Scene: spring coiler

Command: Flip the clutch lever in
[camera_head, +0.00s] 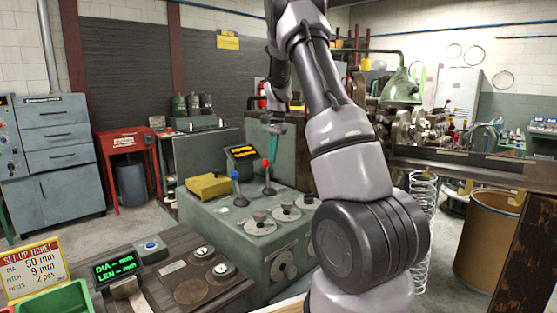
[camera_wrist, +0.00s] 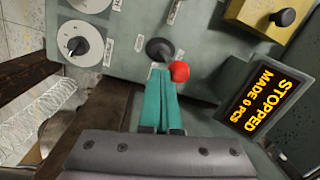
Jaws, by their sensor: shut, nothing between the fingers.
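A lever with a red knob (camera_head: 266,163) stands on the green control console (camera_head: 240,222); its red knob also shows in the wrist view (camera_wrist: 180,71), beside a dark round base (camera_wrist: 158,48). A second lever with a blue knob (camera_head: 235,175) stands to its left in the head view. I cannot read which lever is labelled clutch. My gripper (camera_head: 273,158) has teal fingers, pointing down and shut with nothing between them. In the wrist view the fingertips (camera_wrist: 161,72) are close beside the red knob, on its left; I cannot tell whether they touch it.
A display (camera_wrist: 262,100) reads STOPPED, MADE 0 PCS. A yellow box with a black knob (camera_wrist: 275,22) and dials (camera_wrist: 80,46) are near the lever. A dark bench (camera_head: 150,295) with a green readout is in front, and a spring coil (camera_head: 422,235) hangs at right.

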